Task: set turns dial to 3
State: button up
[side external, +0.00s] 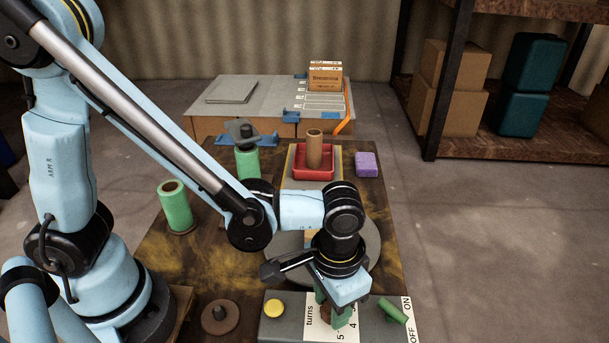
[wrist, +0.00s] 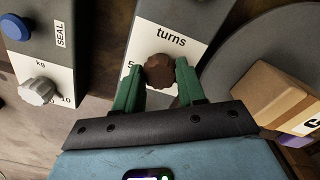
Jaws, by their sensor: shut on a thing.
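The turns dial is a dark brown lobed knob (wrist: 159,70) on a white scale plate marked "turns" in the wrist view. My gripper (wrist: 159,74) has its two green fingers on either side of the knob and is shut on it. In the side external view my gripper (side external: 335,314) points down over the grey control panel (side external: 283,327), where the "turns" label and the numbers 5 and 4 show. The fingers and wrist hide most of the dial there. A 5 shows beside the left finger in the wrist view. I cannot tell which number the dial points to.
A yellow button (side external: 273,308) and a green ON/OFF lever (side external: 393,311) flank the dial. A grey kg knob (wrist: 37,91) and blue button (wrist: 14,27) are on a neighbouring panel. A cardboard box (wrist: 277,94) stands close to the right of my gripper.

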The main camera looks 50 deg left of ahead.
dwell(0.3)
jog(key=o, duration=1.1)
jog(key=shift+c, duration=0.2)
jog(key=shift+r, duration=0.1)
notch_tip(320, 180, up, 12)
